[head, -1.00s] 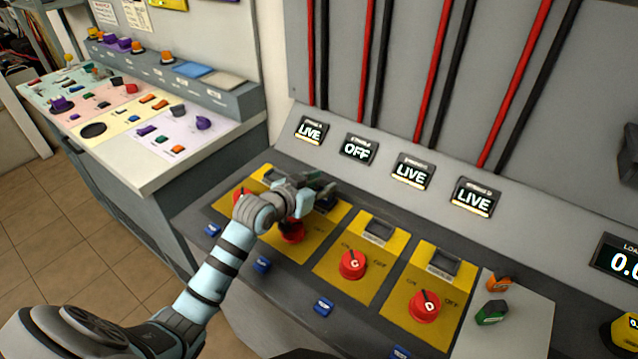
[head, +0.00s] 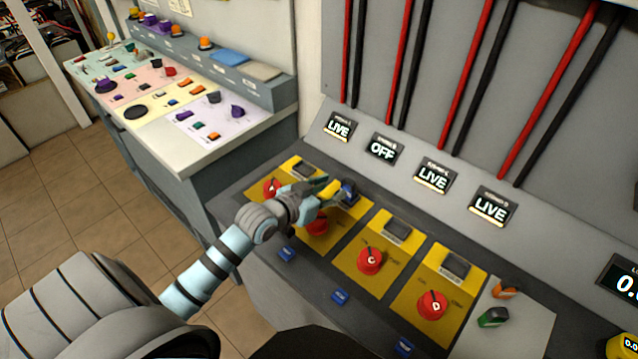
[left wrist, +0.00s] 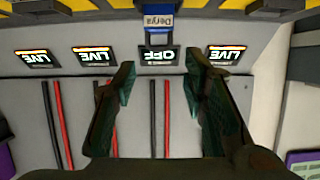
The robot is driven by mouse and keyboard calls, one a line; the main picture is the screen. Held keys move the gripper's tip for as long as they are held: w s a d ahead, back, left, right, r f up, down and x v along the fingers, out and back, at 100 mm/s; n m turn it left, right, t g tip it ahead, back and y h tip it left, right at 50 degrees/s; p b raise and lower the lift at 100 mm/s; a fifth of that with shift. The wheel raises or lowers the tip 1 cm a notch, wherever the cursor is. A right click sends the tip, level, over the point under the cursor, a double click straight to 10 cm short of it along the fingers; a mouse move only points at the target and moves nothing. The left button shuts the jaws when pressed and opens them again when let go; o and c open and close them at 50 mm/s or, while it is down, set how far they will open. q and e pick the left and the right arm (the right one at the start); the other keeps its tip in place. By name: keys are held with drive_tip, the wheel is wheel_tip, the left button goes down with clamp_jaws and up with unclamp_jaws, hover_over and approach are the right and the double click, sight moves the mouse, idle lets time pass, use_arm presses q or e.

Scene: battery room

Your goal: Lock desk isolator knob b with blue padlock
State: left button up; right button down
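The desk isolator panel has several yellow plates with red knobs. Knob b (head: 317,225) is partly covered by my left arm, and its letter is hidden. The blue padlock (head: 348,192) sits at the upper end of knob b's plate. My right gripper is not in view.
The second display (head: 382,149) reads OFF; the others read LIVE. Knobs C (head: 370,260) and D (head: 432,305) are to the right. A second control desk (head: 185,145) stands left.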

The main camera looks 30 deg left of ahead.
use_arm(q)
drive_tip(key=p+v, duration=0.2)
drive_tip(key=v, duration=0.1)
drive_tip(key=shift+r+p, duration=0.3)
drive_tip(key=shift+s, duration=0.3)
drive_tip(key=shift+f, duration=0.1)
